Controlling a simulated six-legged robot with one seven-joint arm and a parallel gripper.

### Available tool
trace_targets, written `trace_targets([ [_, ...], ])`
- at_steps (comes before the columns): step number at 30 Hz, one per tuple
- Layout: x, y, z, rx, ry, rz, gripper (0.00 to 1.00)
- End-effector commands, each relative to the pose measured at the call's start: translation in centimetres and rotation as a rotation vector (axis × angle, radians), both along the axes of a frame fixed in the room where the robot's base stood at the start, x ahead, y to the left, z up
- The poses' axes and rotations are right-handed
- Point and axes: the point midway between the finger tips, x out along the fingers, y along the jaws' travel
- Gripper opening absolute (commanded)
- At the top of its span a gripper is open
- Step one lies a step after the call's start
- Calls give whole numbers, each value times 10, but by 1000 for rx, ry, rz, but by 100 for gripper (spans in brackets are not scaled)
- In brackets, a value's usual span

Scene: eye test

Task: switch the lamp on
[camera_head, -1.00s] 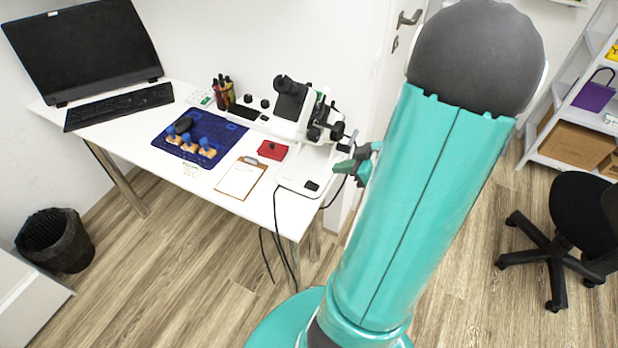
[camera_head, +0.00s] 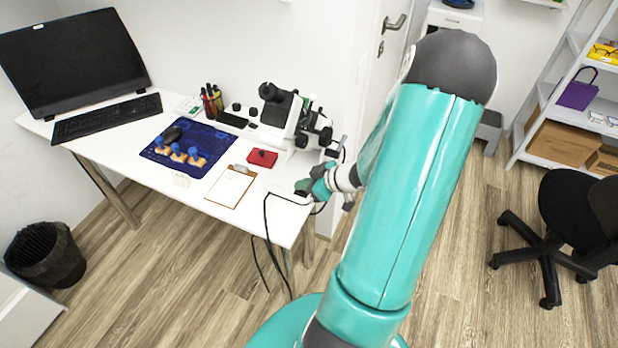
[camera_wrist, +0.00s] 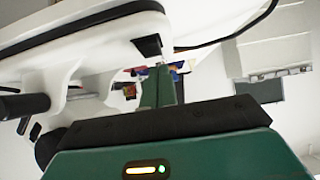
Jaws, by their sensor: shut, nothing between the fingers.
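A white and black microscope (camera_head: 292,112) stands at the right end of the white table in the head view. I cannot make out a separate lamp. My gripper (camera_head: 304,188) is shut and empty at the front right of the microscope's base, and it covers part of that base. In the wrist view my green fingers (camera_wrist: 158,86) are together, their tips just below a small black switch-like block (camera_wrist: 149,46) on the white microscope base (camera_wrist: 85,32). I cannot tell whether they touch it.
The white table (camera_head: 140,160) also holds a monitor (camera_head: 75,60), a keyboard (camera_head: 105,118), a blue mat (camera_head: 215,140), a clipboard (camera_head: 231,187) and a red box (camera_head: 262,158). Black cables (camera_head: 266,225) hang over the front edge. An office chair (camera_head: 570,215) stands at the right.

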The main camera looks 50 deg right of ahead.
Motion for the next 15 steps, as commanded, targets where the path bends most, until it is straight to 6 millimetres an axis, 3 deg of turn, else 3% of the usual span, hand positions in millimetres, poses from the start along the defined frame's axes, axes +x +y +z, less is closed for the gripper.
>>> trace_targets([
  [15,1,1,-9,-2,3,1,0],
])
